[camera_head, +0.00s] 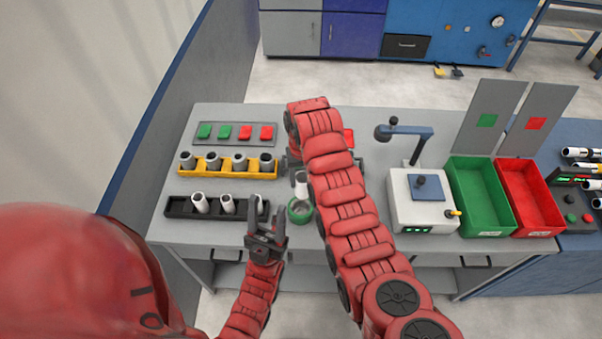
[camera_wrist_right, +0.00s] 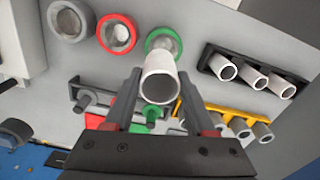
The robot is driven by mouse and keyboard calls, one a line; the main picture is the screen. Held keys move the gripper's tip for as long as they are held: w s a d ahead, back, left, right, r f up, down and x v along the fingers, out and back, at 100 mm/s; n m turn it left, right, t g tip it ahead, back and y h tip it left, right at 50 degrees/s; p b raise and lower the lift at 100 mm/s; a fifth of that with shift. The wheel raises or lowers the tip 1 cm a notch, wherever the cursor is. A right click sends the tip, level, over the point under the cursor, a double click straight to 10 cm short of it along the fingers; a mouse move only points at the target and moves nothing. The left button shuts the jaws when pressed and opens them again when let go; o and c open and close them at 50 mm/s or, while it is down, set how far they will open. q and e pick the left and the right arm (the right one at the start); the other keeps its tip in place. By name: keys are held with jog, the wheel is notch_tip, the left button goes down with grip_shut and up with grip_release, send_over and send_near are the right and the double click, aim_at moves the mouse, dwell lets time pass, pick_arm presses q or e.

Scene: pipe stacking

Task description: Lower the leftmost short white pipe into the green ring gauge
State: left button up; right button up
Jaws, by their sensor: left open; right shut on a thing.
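A short white pipe (camera_wrist_right: 159,64) is held between the fingers of my right gripper (camera_wrist_right: 158,77), which is shut on it. The pipe also shows in the head view (camera_head: 301,183), about upright above the green ring gauge (camera_head: 300,212). In the right wrist view the green ring gauge (camera_wrist_right: 164,36) lies just beyond the pipe's far end. I cannot tell whether that end is inside the ring or above it. My right gripper is mostly hidden behind its arm in the head view. My left gripper (camera_head: 265,220) is open and empty, left of the ring, fingers pointing away.
A black rack (camera_head: 179,209) holds three white pipes; the left gripper partly covers its right end. A yellow rack (camera_head: 210,172) behind it holds several grey pipes. A red ring (camera_wrist_right: 117,35) sits beside the green one. A white device (camera_head: 420,205) and green bin (camera_head: 480,195) stand right.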

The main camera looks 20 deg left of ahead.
aim_at(300, 195)
jog(key=shift+s+a+f, duration=0.25)
jog(key=shift+a, duration=0.05)
jog(key=shift+f+b, duration=0.9)
jog(key=shift+f, duration=1.85)
jog(key=shift+f+b, duration=0.55)
jog(key=shift+f, duration=0.25)
jog(key=shift+f, duration=0.3)
jog(key=o, duration=1.4)
jog(key=shift+r, duration=0.1)
